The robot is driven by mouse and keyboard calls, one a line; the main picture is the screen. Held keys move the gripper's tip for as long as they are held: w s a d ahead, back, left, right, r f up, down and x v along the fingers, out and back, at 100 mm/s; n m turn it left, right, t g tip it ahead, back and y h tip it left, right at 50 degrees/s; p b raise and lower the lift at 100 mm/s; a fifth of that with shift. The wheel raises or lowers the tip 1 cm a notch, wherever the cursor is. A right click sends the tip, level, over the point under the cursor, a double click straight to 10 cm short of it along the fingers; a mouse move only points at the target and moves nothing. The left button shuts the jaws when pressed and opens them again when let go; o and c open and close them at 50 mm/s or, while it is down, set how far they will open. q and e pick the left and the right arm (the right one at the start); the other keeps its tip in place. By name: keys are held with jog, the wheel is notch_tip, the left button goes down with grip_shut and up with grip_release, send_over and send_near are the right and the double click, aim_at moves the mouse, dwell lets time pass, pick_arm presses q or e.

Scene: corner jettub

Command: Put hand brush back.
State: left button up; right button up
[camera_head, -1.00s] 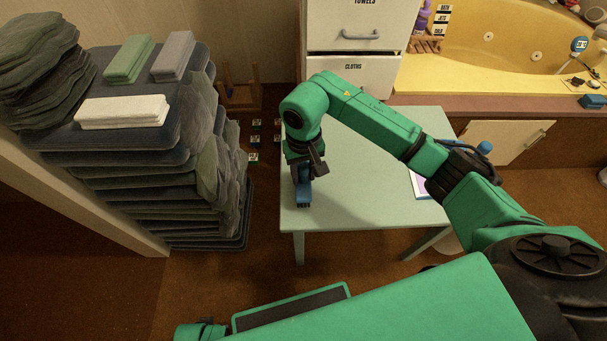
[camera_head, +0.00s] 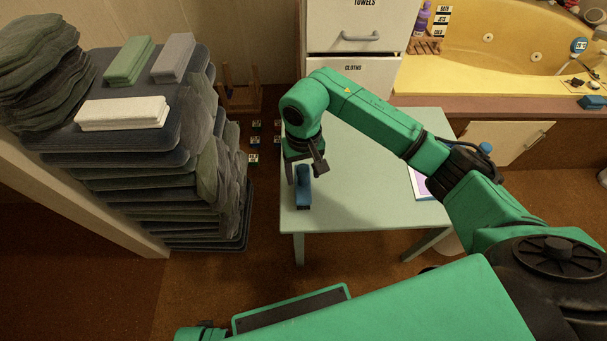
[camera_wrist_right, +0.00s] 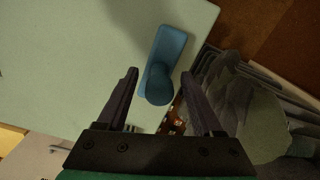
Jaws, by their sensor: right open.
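The blue hand brush (camera_head: 303,190) lies on the pale green table (camera_head: 370,205), near its left front corner. My right gripper (camera_head: 306,172) is open just above and behind the brush, with nothing in it. In the right wrist view the brush (camera_wrist_right: 172,45) lies on the table close to the table's edge. Its rounded near end reaches between the two open fingers (camera_wrist_right: 160,73), with a gap on each side. I cannot tell the exact height of the fingers over it. My left gripper is not in view.
A tall stack of dark mats (camera_head: 190,170) with folded towels (camera_head: 122,112) stands left of the table. Drawers (camera_head: 352,75) and a yellow tub (camera_head: 470,60) stand behind. A flat white-and-purple item (camera_head: 419,184) lies on the table's right side. Mid-table is clear.

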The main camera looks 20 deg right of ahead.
notch_tip(320, 180, up, 11)
jog(key=shift+f, duration=0.2)
